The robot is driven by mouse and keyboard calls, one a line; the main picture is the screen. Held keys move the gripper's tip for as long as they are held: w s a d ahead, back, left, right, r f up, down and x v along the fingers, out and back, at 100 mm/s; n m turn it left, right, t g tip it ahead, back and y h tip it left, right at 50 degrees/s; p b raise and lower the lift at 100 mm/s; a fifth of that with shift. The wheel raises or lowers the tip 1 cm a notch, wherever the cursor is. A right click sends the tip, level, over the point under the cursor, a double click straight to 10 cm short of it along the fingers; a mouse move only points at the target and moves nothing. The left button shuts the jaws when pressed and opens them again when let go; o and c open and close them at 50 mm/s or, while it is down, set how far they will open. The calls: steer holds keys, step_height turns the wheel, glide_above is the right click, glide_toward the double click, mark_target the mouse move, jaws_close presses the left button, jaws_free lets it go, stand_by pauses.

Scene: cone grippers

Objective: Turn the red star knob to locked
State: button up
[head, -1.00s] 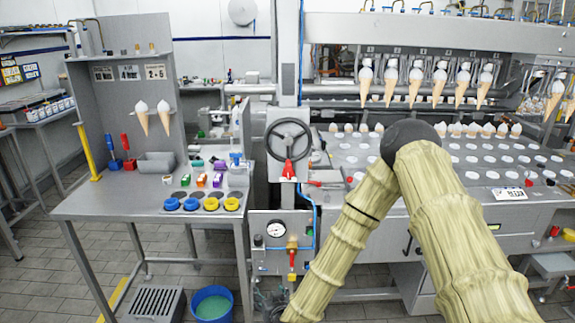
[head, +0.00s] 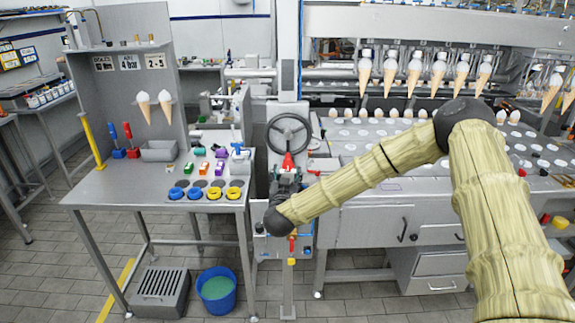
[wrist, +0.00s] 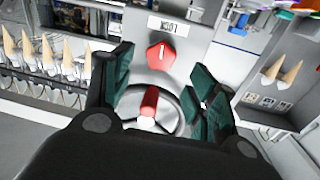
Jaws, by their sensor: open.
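The red star knob (wrist: 160,56) is on a grey panel in the upper middle of the wrist view. A white line on its face runs nearly upright in the picture. A white label (wrist: 162,25) with dark lettering sits above it there, too small to read surely. My gripper (wrist: 161,66) is open, with one dark green finger on each side of the knob in the picture. I cannot tell how far the fingertips are from the panel. In the head view my gripper (head: 286,184) is in front of the panel below the handwheel and hides the knob.
A handwheel (head: 289,118) stands just above my gripper, and its red handle (wrist: 149,103) pokes out between the fingers in the wrist view. A workbench (head: 120,190) with blue and yellow rings is to the left. A cone machine is on the right.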

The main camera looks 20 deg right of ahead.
mark_target(288, 168)
steer(key=shift+p+x, duration=0.7)
steer(key=shift+x, duration=1.8)
steer(key=c, duration=1)
steer(key=shift+f, duration=0.1)
steer(key=shift+c, duration=0.2)
steer(key=shift+b, duration=0.45)
steer(key=shift+m+b, duration=0.35)
steer(key=shift+m, duration=0.25)
steer(key=o, duration=1)
steer(key=shift+o, duration=0.2)
